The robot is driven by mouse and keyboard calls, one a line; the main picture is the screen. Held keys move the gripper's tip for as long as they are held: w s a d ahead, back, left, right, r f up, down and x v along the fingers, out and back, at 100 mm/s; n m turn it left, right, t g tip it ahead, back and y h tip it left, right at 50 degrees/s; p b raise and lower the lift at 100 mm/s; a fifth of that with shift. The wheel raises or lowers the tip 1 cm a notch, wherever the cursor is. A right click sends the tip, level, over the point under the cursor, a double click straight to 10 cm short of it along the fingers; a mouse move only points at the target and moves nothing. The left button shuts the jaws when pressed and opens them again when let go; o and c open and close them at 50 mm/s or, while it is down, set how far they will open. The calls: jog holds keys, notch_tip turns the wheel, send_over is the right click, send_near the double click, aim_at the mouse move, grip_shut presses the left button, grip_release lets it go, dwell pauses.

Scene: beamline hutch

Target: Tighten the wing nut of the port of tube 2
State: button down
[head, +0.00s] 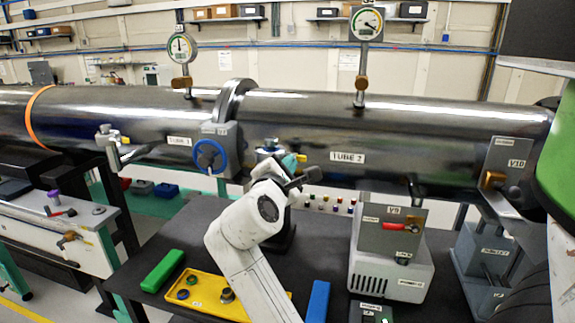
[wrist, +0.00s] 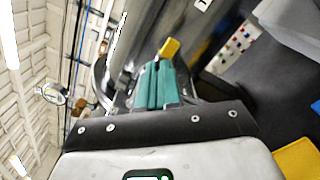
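Tube 2 (head: 400,140) is a dark, shiny horizontal pipe, labelled on its side. A port with a grey metal fitting (head: 268,147) sits at its lower left, partly hidden by my arm. A small yellow piece (wrist: 170,47), perhaps a wing of the wing nut, shows right at the fingertips. I cannot tell whether it is between them.
A blue handwheel (head: 209,157) is left of the port. Dial gauges (head: 367,23) stand on the tubes. The dark bench below holds a yellow tray (head: 205,305), a green block (head: 162,270), a blue block (head: 318,301) and a grey-white box (head: 392,268).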

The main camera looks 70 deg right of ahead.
jog(key=shift+s+f+m+b, duration=0.15)
jog(key=shift+m+b, duration=1.5)
jog(key=shift+m, duration=2.05)
jog(key=shift+w+f+m+b, duration=0.1)
jog(key=shift+f+m+b, duration=0.15)
jog(key=shift+m+b, duration=2.4)
jog(key=shift+m+p, duration=1)
jog(key=shift+m, duration=0.15)
jog(key=c, duration=1.6)
grip_release()
jog(key=shift+r, duration=0.1)
jog(key=shift+a, duration=0.1)
jog(key=a+b, duration=0.1)
jog(key=a, duration=0.9)
jog(key=shift+s+a+b, duration=0.3)
jog(key=shift+s+a, duration=0.05)
